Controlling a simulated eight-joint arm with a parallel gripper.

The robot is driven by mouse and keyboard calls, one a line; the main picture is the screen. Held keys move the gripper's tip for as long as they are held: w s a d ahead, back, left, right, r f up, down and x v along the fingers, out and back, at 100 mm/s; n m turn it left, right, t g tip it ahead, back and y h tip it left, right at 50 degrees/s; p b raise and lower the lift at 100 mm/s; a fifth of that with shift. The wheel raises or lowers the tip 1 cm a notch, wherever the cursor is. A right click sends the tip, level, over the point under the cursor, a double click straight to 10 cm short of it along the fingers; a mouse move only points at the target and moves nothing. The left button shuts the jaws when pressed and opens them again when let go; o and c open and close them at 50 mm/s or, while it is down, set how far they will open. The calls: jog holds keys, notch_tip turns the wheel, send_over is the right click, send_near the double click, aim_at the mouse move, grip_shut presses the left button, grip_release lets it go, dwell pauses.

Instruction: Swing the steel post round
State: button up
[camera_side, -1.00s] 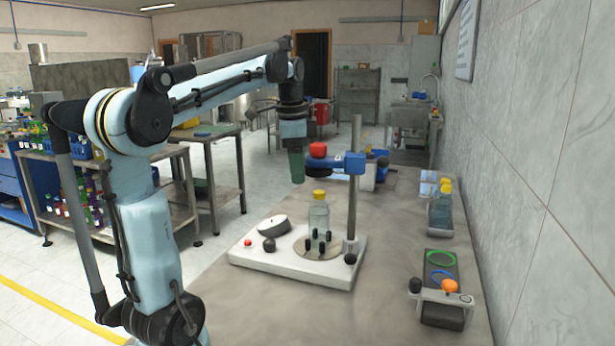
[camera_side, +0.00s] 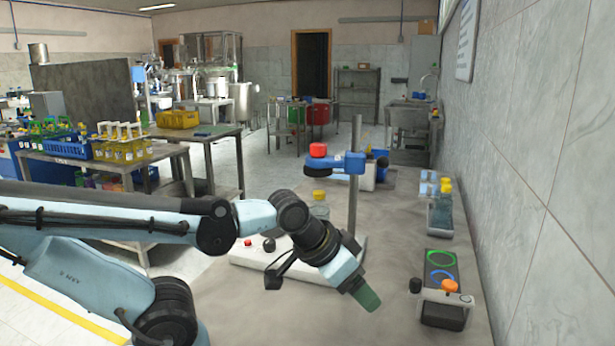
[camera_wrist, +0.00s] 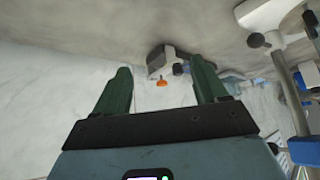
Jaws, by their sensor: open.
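The steel post (camera_side: 356,170) stands upright on the white base (camera_side: 285,262). It carries a blue arm (camera_side: 345,162) that reaches left, with a red knob (camera_side: 318,150) on its end. A bottle with a yellow cap (camera_side: 319,196) stands left of the post, mostly hidden by my arm. My gripper (camera_side: 366,298) points down and right, in front of and apart from the post. Its green fingers are spread and empty in the wrist view (camera_wrist: 160,65). There the post (camera_wrist: 290,95) shows at the right.
A tiled wall (camera_side: 550,180) bounds the right side. The tabletop between post and tray is clear.

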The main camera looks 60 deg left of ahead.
jog(key=shift+a, duration=0.2)
jog(key=c, duration=0.4)
jog(key=a+n, duration=0.1)
jog(key=a, duration=0.1)
jog(key=a+n, duration=0.3)
jog(key=a, duration=0.1)
jog(key=shift+w+a+f+n+y, duration=0.1)
jog(key=shift+a+f+n+y, duration=0.2)
jog(key=shift+y, duration=0.1)
grip_shut()
jog(key=s+a+n+y, duration=0.1)
jog(key=s+a+n, duration=0.2)
jog(key=a+n, duration=0.4)
jog(key=a, duration=0.4)
jog(key=shift+a+f+n+y, duration=0.2)
jog(key=shift+n+y, duration=0.1)
jog(key=shift+n, duration=0.1)
jog(key=shift+d, duration=0.1)
